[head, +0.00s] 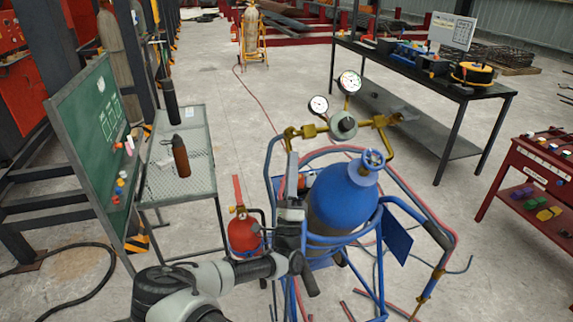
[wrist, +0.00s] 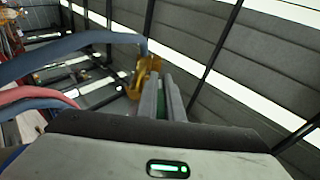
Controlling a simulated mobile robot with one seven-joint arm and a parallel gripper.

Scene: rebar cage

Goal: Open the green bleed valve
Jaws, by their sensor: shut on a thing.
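The green bleed valve shows in the wrist view as a narrow green strip (wrist: 174,101) between my two grey fingers. Most of it is hidden by the fingers. A brass fitting (wrist: 147,74) sits just beyond the fingertips. My gripper (wrist: 165,88) is shut on the green valve. In the head view my gripper (head: 292,160) points up beside the left end of the brass regulator assembly (head: 309,131), above the blue cylinder cart. The green part cannot be made out there, and how far the valve is turned cannot be told.
The blue cylinder (head: 345,195) stands in its blue cart with two round gauges (head: 349,82) above it. Red and blue hoses (head: 436,222) loop around the right. A mesh table (head: 180,165) and green board (head: 92,130) are left; a dark workbench (head: 425,75) is back right.

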